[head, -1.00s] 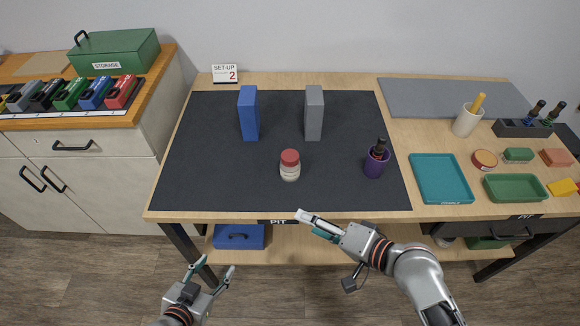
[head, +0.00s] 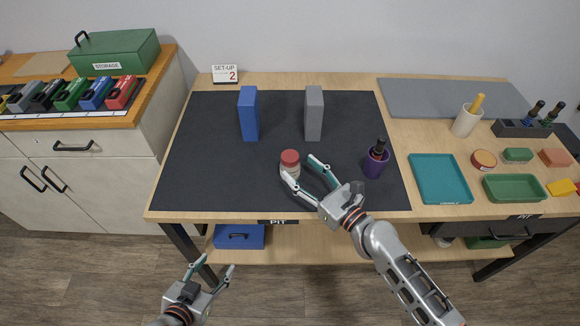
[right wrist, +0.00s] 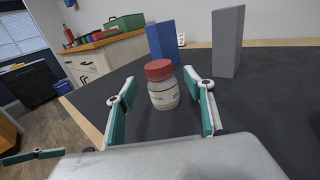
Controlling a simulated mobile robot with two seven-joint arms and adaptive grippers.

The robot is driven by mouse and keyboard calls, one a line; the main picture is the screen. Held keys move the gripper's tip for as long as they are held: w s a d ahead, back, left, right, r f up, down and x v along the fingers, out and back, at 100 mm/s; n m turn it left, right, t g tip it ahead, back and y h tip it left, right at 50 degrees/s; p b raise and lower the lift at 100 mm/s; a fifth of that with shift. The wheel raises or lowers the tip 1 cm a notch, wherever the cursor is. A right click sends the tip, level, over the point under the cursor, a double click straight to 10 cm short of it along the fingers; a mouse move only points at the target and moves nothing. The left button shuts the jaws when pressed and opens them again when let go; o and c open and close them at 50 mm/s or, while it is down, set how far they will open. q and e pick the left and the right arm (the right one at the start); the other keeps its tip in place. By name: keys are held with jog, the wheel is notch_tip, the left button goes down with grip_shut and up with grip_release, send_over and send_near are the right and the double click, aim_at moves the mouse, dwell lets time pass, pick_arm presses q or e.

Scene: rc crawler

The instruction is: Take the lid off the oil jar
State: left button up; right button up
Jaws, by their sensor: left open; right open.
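The oil jar (right wrist: 163,95) is a small clear-white jar with a label, standing upright on the black mat (head: 215,180). Its red lid (head: 290,157) is on top, and the lid also shows in the right wrist view (right wrist: 158,69). My right gripper (head: 300,166) is open with its fingers pointing at the jar from the front right. In the right wrist view the jar shows between the two fingers, a little beyond their tips; I cannot tell contact. My left gripper (head: 211,268) is open and empty, below the front edge of the table.
A blue block (head: 248,113) and a grey block (head: 314,113) stand upright behind the jar. A purple cup (head: 375,163) with a dark-handled tool stands to its right. A teal tray (head: 440,180) lies further right. The mat left of the jar is clear.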

aim_at(296, 164)
jog(key=x, duration=0.5)
jog(key=shift+r+p, duration=0.25)
jog(key=shift+p, duration=0.15)
jog(key=c, duration=1.3)
